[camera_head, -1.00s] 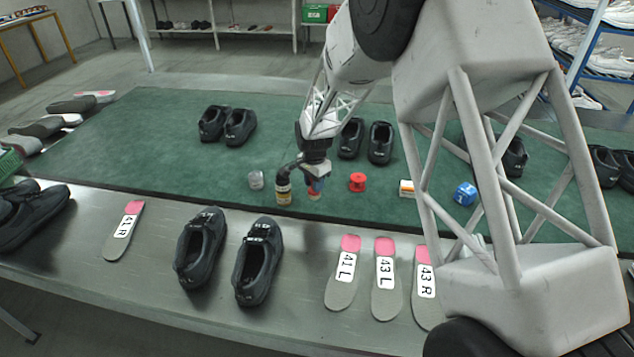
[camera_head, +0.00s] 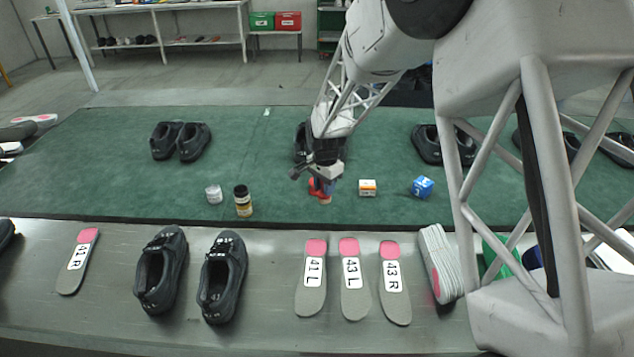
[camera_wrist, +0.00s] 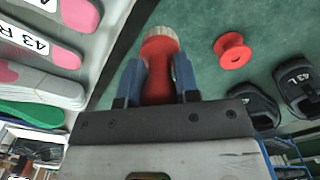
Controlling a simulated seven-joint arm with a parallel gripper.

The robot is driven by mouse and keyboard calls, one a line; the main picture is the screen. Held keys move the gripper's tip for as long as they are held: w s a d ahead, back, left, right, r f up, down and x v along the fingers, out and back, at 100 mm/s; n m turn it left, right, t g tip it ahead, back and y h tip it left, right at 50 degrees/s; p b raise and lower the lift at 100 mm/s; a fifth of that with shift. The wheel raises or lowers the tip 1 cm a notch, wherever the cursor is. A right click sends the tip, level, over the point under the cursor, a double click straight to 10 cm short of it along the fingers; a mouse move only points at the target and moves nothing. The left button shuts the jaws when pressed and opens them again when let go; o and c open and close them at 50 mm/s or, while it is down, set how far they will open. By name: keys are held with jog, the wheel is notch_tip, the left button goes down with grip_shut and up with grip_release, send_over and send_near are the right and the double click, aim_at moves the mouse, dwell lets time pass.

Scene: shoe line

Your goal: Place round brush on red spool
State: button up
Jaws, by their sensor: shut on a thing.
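My gripper (camera_wrist: 158,64) is shut on the round brush (camera_wrist: 158,80), its blue fingers on either side of the brush's red body. The brush's pale bristle end (camera_wrist: 160,34) points away from the gripper. The red spool (camera_wrist: 233,50) stands on the green mat, to the right of the brush and apart from it in the wrist view. In the head view my gripper (camera_head: 327,187) is over the mat and partly covers the red spool (camera_head: 314,187). The brush is mostly hidden there, and its height above the mat is hard to tell.
Dark shoes stand behind. Insoles and a shoe pair (camera_head: 195,275) lie on the metal table in front.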

jog(key=shift+s+d+r, duration=0.15)
jog(key=shift+s+d, duration=0.05)
jog(key=shift+d, duration=0.35)
jog(key=shift+w, duration=0.1)
jog(key=w+a, duration=0.1)
jog(key=w, duration=0.4)
jog(key=w+a+f, duration=0.1)
jog(key=w, duration=0.3)
jog(key=w+a, duration=0.1)
jog(key=w, duration=0.4)
jog(key=shift+w+a+f, duration=0.2)
jog(key=shift+w+a, duration=0.05)
jog(key=shift+w, duration=0.05)
jog(key=shift+w+a, duration=0.1)
jog(key=shift+w, duration=0.4)
jog(key=shift+s+f, duration=0.1)
jog(key=shift+f, duration=1.65)
jog(key=shift+f, duration=0.15)
